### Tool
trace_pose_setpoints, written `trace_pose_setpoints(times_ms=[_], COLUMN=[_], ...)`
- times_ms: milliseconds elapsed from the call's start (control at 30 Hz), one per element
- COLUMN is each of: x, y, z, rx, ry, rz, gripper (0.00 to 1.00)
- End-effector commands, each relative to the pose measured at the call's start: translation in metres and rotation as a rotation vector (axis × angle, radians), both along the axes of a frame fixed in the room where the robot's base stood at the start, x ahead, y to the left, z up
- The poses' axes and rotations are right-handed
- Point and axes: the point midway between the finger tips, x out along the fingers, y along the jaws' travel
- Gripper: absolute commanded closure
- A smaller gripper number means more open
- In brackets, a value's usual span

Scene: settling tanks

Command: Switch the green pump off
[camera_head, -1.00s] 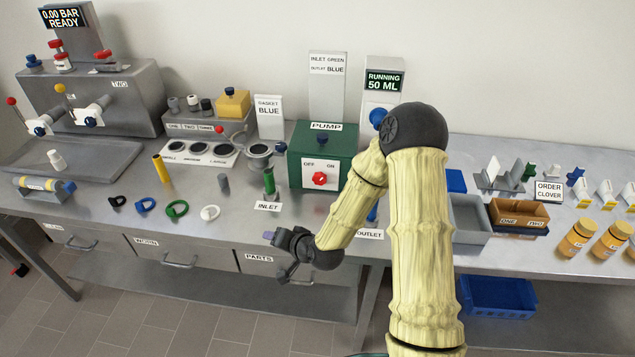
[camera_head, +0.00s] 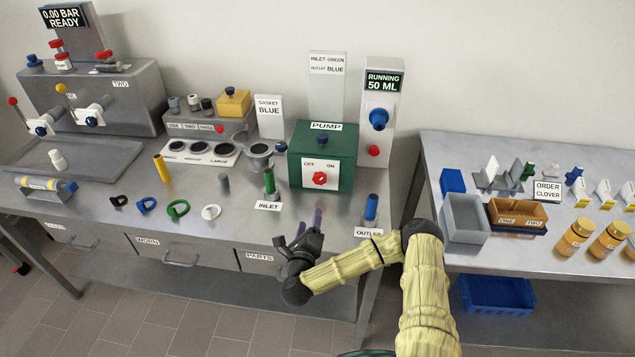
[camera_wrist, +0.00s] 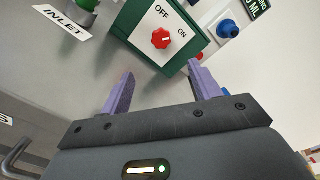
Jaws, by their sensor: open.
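The green pump (camera_head: 335,145) stands on the left bench under a PUMP label. Its front has a white plate with OFF at the left and ON at the right, and a red knob (camera_head: 319,178) below them. In the wrist view the red knob (camera_wrist: 161,39) lies ahead of my fingers, its white mark seeming to point toward ON. A display beside the pump (camera_head: 384,82) reads RUNNING 50 ML. My gripper (camera_head: 309,221) is in front of the pump near the bench's front edge. In the wrist view my gripper (camera_wrist: 158,92) has its purple fingers apart with nothing between them.
A green inlet post (camera_head: 269,181) and a blue outlet post (camera_head: 371,207) stand either side in front of the pump. A grey panel with a blue knob (camera_head: 378,118) and red button (camera_head: 374,151) is at its right. A gap separates the two benches.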

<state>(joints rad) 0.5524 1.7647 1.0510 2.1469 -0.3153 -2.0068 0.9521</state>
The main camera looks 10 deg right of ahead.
Motion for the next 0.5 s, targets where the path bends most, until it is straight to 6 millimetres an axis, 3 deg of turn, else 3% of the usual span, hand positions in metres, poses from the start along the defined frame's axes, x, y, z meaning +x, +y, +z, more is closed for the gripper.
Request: trace_pose_setpoints(times_ms=[333,500], x=[0.001,0.012], y=[-0.001,-0.005], z=[0.000,0.001], rx=[0.002,-0.002], ry=[-0.002,-0.003], rz=[-0.006,-0.005], gripper=[0.37,0.37])
